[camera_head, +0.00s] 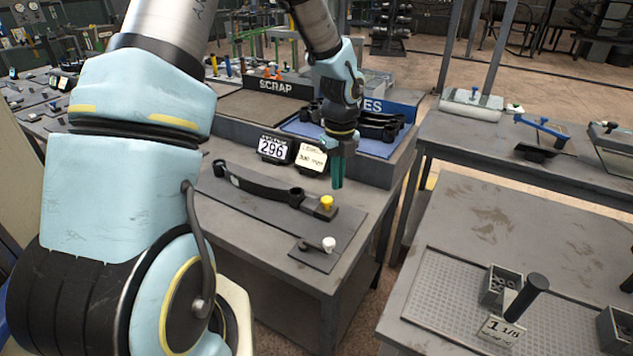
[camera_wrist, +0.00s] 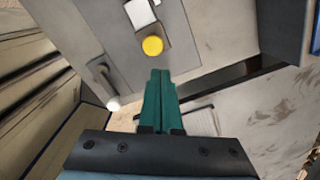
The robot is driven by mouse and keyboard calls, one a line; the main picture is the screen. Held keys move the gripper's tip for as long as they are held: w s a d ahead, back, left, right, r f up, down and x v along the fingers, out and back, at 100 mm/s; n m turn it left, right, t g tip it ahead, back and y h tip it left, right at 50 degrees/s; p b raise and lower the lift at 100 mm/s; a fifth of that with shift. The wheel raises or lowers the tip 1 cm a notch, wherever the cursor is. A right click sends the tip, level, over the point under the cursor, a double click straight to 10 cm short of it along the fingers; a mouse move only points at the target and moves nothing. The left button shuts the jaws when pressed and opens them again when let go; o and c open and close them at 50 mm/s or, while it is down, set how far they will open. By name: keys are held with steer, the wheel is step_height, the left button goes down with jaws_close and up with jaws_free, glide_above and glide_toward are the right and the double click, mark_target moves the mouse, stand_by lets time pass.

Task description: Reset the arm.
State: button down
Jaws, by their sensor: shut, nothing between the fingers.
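My gripper (camera_head: 337,172) has green fingers. It hangs above the right part of the grey table (camera_head: 240,245), apart from everything on it. In the wrist view my gripper (camera_wrist: 161,76) shows its fingers pressed together with nothing between them. Below and left of it, a dark curved bar (camera_head: 262,189) lies on a flat plate. A yellow knob (camera_head: 326,203) stands at the bar's right end; the knob also shows in the wrist view (camera_wrist: 152,46), just beyond the fingertips. A white knob (camera_head: 329,244) sits nearer the front edge.
A 296 sign (camera_head: 272,148) and a second card (camera_head: 311,157) stand close behind the gripper. Behind them are a bin marked SCRAP (camera_head: 276,86) and a blue tray (camera_head: 366,143) holding dark bars. Another table (camera_head: 470,215) stands to the right across a gap.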

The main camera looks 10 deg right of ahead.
steer(key=s+a+r+n+b, duration=0.1)
steer(key=s+a+r+n, duration=0.2)
steer(key=a+n, duration=1)
steer(key=s+a+r+n+t+b, duration=0.1)
steer(key=s+a+n, duration=0.4)
steer(key=a+n, duration=0.8)
step_height(320, 180, up, 2)
steer(key=n+b, duration=0.1)
steer(key=n, duration=0.4)
steer(key=shift+r+n+t+b, duration=0.25)
steer(key=shift+n+t+b, duration=0.05)
